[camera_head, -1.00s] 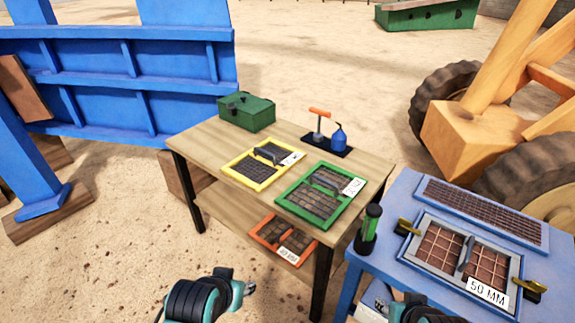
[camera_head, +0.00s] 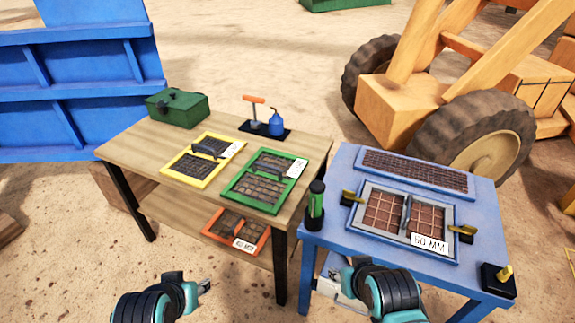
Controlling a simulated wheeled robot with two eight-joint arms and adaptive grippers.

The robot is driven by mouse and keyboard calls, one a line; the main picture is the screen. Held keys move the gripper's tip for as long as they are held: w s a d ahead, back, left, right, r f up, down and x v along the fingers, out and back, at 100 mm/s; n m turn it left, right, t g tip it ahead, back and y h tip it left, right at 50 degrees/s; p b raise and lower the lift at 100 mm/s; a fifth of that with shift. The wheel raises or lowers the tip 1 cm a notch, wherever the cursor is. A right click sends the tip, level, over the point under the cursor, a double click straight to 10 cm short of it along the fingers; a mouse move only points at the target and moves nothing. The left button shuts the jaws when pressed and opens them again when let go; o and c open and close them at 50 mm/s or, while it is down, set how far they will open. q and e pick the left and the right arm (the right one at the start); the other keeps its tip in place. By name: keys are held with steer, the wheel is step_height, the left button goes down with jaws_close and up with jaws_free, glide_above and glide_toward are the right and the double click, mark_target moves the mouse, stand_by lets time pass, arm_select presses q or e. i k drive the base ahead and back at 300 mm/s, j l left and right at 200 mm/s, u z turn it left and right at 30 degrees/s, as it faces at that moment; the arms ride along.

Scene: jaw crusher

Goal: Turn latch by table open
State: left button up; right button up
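A small yellow latch (camera_head: 351,197) sits on the blue table (camera_head: 338,238), at the left side of the grey-framed 50 MM screen (camera_head: 371,230), on the side toward the wooden table (camera_head: 130,146). A second yellow latch (camera_head: 463,232) is at the screen's right side. My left gripper (camera_head: 205,285) is low in front of the wooden table, touching nothing that I can see. My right gripper (camera_head: 330,284) is low by the blue table's front left, below and apart from the left latch. The fingers are too small to judge as open or shut.
A green-and-black cylinder (camera_head: 316,205) stands just left of the left latch. A black box with a yellow lever (camera_head: 497,281) is at the front right corner. Yellow (camera_head: 168,174) and green (camera_head: 232,196) framed screens lie on the wooden table; an orange one (camera_head: 212,232) is on its shelf.

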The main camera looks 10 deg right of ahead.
mark_target(349, 195)
steer(key=i+l+z, duration=0.1)
steer(key=i+l, duration=0.25)
steer(key=i+l+z, duration=0.15)
steer(key=i, duration=0.4)
steer(key=l, duration=0.1)
